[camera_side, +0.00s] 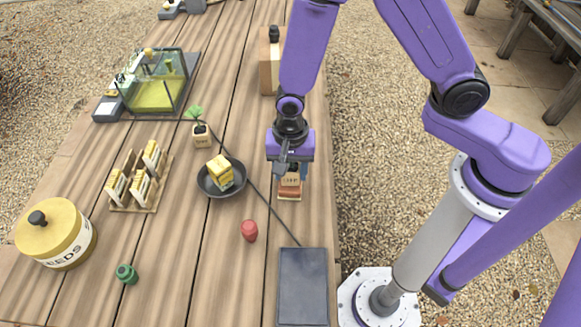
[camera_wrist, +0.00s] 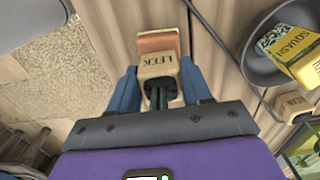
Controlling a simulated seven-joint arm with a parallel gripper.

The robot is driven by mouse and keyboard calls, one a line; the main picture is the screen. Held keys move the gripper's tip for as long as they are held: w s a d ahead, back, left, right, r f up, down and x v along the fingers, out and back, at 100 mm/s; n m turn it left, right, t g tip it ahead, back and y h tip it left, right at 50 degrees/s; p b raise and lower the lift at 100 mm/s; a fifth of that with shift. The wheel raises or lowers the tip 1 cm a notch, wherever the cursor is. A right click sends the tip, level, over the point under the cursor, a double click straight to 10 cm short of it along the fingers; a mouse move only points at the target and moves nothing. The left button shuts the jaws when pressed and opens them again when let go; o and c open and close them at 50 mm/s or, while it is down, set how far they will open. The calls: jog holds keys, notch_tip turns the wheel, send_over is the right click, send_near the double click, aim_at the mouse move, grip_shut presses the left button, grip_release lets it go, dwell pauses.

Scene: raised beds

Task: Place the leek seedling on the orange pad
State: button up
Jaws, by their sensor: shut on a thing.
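The leek seedling is a small tan pot lettered LEEK (camera_wrist: 157,67) with dark green stems, seen in the wrist view between my fingers. My gripper (camera_wrist: 157,88) is shut on it, one blue finger on each side. In the side view my gripper (camera_side: 290,170) points down near the table's right edge, with the leek pot (camera_side: 291,180) at its fingertips. The orange pad (camera_wrist: 158,42) shows just beyond the pot in the wrist view, partly hidden by it. In the side view the pad (camera_side: 289,194) lies directly below the pot. I cannot tell whether they touch.
A dark bowl (camera_side: 208,188) holding a yellow block lettered SQUASH (camera_wrist: 296,52) stands left of my gripper. Another seedling pot (camera_side: 201,135), a red object (camera_side: 249,230) and a dark slab (camera_side: 303,287) are nearby. A thin dark cable (camera_side: 265,203) crosses the table.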

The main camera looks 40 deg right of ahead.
aim_at(295, 168)
jog(key=shift+f, duration=0.1)
jog(key=o, duration=1.1)
jog(key=shift+c, duration=0.2)
notch_tip(295, 168, up, 12)
jog(key=s+d+r+n, duration=0.3)
jog(key=s+d+n, duration=0.4)
jog(key=n, duration=0.3)
jog(key=s+d+r+n, duration=0.4)
jog(key=s+d+n, duration=0.4)
jog(key=s+n, duration=0.2)
jog(key=shift+r+n, duration=0.25)
jog(key=shift+n, duration=0.55)
